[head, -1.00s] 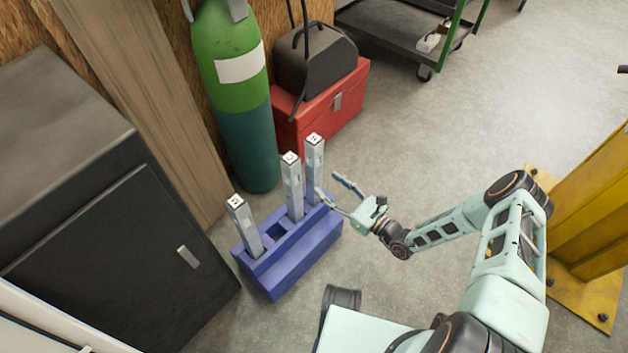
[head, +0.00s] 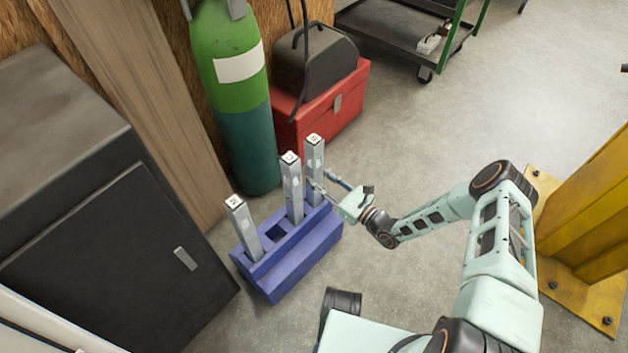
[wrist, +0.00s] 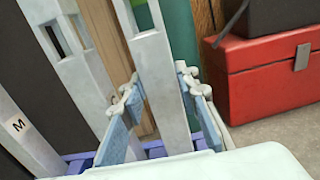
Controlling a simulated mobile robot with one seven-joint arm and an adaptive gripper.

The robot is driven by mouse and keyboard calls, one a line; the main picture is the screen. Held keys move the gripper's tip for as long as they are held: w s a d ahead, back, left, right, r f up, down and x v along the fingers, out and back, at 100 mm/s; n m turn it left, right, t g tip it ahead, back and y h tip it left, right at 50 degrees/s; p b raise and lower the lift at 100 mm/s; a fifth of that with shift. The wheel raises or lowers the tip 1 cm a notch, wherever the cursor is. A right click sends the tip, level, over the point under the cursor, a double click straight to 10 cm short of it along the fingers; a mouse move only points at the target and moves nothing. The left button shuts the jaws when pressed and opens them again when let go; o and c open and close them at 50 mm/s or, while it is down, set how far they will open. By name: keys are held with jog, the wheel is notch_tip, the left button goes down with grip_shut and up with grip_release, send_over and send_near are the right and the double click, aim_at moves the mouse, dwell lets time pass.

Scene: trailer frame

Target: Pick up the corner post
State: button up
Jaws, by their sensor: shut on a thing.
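Several-slotted blue rack (head: 290,266) on the floor holds three upright grey metal corner posts: a left one (head: 243,228), a middle one (head: 291,185) and a right one (head: 314,155). My gripper (head: 323,186) is at the right post, with its fingers on either side of the shaft below the top. In the wrist view, my gripper (wrist: 165,105) is shut on this post (wrist: 158,75), which still stands in the rack (wrist: 75,165). The middle post (wrist: 78,75) is just left of the fingers. The left post (wrist: 30,140) bears an M label.
An empty slot (head: 275,233) lies between the left and middle posts. A green gas cylinder (head: 240,110) and a red toolbox (head: 335,112) stand behind the rack. A dark cabinet (head: 110,240) is to the left. Open floor (head: 420,140) lies to the right.

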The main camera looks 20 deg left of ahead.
aim_at(313, 143)
jog(key=shift+r, duration=0.1)
grip_shut()
notch_tip(313, 143, up, 18)
jog(key=p, duration=0.6)
